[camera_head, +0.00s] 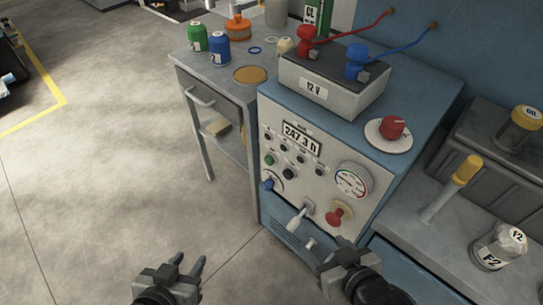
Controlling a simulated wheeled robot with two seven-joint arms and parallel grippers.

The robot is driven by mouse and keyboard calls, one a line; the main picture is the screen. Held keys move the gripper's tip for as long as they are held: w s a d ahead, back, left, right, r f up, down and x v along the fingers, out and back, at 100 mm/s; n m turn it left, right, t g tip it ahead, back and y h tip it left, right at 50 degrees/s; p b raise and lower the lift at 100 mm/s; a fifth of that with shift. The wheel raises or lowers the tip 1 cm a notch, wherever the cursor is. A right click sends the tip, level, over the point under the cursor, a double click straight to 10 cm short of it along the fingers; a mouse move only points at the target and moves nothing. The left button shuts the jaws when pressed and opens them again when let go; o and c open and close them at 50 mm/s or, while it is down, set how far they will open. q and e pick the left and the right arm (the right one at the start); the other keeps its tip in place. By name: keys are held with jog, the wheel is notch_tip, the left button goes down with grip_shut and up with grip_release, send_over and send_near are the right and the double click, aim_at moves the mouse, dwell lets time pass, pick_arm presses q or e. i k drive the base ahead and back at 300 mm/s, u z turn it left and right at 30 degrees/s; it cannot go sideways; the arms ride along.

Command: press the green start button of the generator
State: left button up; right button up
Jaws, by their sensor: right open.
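The generator (297,196) is a blue cabinet with a pale front panel in the middle of the head view. My right gripper (326,248) is open in front of the panel's lower right, near the red knob and the lever in the picture. I cannot tell whether it touches them. The green button is unobstructed.
The panel also holds a dark button (288,173), a gauge (351,181), a red knob (340,214), a blue knob (268,184) and a white-handled lever (297,219).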

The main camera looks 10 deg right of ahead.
aim_at(269, 161)
jog(key=z, duration=2.1)
jog(key=k, duration=1.35)
jog(key=u, duration=1.55)
jog(key=i, duration=1.05)
jog(key=u, duration=0.05)
